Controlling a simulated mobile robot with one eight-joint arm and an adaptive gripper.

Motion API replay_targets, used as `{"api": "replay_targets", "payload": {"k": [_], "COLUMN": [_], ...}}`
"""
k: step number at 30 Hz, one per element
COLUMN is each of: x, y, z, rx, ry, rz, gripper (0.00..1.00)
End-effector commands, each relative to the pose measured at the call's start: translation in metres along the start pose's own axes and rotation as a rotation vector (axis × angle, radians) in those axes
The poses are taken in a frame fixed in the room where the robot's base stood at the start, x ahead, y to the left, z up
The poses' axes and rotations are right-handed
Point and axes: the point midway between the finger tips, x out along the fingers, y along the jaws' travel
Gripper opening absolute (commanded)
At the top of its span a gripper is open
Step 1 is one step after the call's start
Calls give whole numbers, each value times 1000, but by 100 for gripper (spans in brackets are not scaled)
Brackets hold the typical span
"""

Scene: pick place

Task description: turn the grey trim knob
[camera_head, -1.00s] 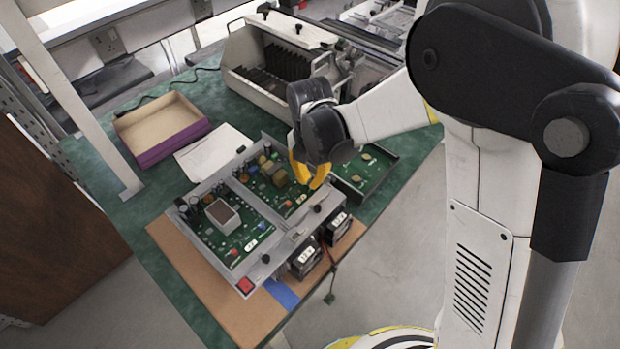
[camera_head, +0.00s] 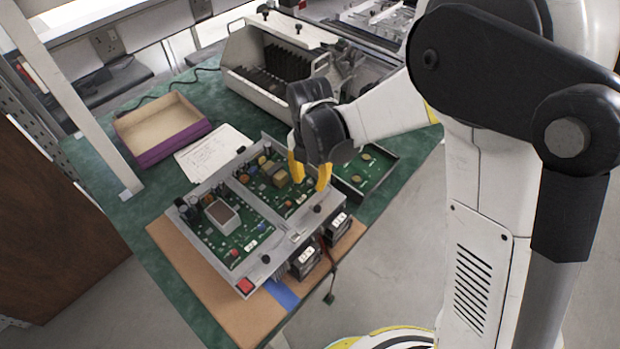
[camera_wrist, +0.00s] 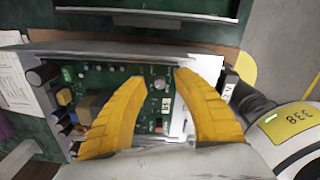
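My gripper (camera_head: 310,183) is open over the right-hand circuit board (camera_head: 264,179) in the metal chassis, its yellow fingers pointing down. In the wrist view my gripper (camera_wrist: 160,76) has its fingertips apart, with nothing held between them. A small round grey part, which looks like the trim knob (camera_wrist: 160,84), stands on the green board (camera_wrist: 100,74) between and just beyond the fingertips. I cannot tell how high the tips are above it. In the head view I cannot make out the knob for certain near the fingers.
Taller components, including a tan block (camera_wrist: 92,106), stand left of the fingers. The chassis wall (camera_head: 222,262) has black knobs and a red switch (camera_head: 245,286). A purple-sided box (camera_head: 172,145), a paper sheet (camera_head: 212,150) and a green board tray (camera_head: 372,172) lie around it.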

Motion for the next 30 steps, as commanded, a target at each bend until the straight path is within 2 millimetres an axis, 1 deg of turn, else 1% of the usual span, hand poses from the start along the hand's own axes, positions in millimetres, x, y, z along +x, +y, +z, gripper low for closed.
{"api": "replay_targets", "payload": {"k": [4, 7, 11, 15, 18, 21, 25, 30], "x": [-3, -15, -42, -74, -94, -108, -118, -120], "y": [0, 0, 0, -1, 0, 0, 0, 0], "z": [0, 0, 0, 0, 0, 0, 0, 0], "rx": [0, 0, 0, 0, 0, 0, 0, 0], "ry": [0, 0, 0, 0, 0, 0, 0, 0], "rz": [0, 0, 0, 0, 0, 0, 0, 0], "gripper": [36, 36, 36, 36, 36, 36, 36, 36]}}
